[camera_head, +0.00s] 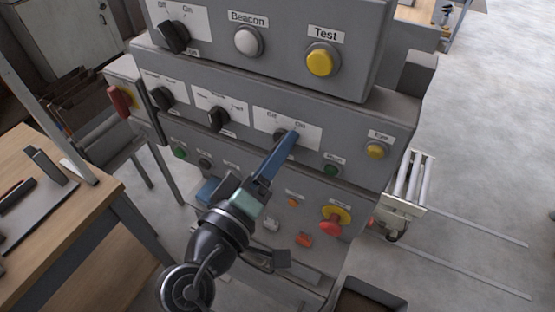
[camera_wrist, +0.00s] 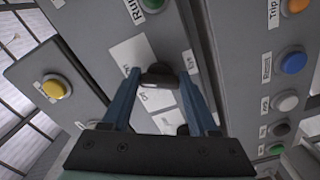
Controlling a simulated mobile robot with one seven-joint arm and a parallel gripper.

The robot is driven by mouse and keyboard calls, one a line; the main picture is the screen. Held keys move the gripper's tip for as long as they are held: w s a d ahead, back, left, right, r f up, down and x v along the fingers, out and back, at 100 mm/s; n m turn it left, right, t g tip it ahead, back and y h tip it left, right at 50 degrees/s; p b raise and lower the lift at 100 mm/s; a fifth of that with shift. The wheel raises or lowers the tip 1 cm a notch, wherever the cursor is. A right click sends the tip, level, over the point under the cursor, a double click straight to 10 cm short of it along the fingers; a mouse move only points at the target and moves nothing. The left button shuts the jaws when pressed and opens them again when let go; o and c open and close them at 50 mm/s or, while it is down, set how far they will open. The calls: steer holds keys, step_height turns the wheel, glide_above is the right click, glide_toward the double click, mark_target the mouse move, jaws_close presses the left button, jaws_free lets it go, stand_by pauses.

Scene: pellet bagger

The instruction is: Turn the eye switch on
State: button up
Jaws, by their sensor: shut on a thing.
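The switch at my gripper is a dark rotary knob (camera_wrist: 158,76) on a white plate (camera_head: 303,124) in the middle row of the grey panel. In the head view the plate reads Off at its left and On at its right. My gripper (camera_head: 287,141) reaches up to this knob and covers most of it. In the wrist view the two blue fingers of my gripper (camera_wrist: 159,71) stand on either side of the knob, closed on it. The knob's pointer direction is hard to tell. A yellow button (camera_head: 376,151) to the right carries a label that seems to read Eye.
Two more dark knobs (camera_head: 162,98) (camera_head: 219,118) sit left in the same row. A green button (camera_head: 331,170) is close below right of my fingers. A red emergency stop (camera_head: 332,222) projects lower down. A wooden table (camera_head: 75,235) stands at left.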

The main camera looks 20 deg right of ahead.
stand_by(0.6)
steer(key=o, duration=1.4)
steer(key=b+v, duration=0.3)
steer(key=v, duration=1)
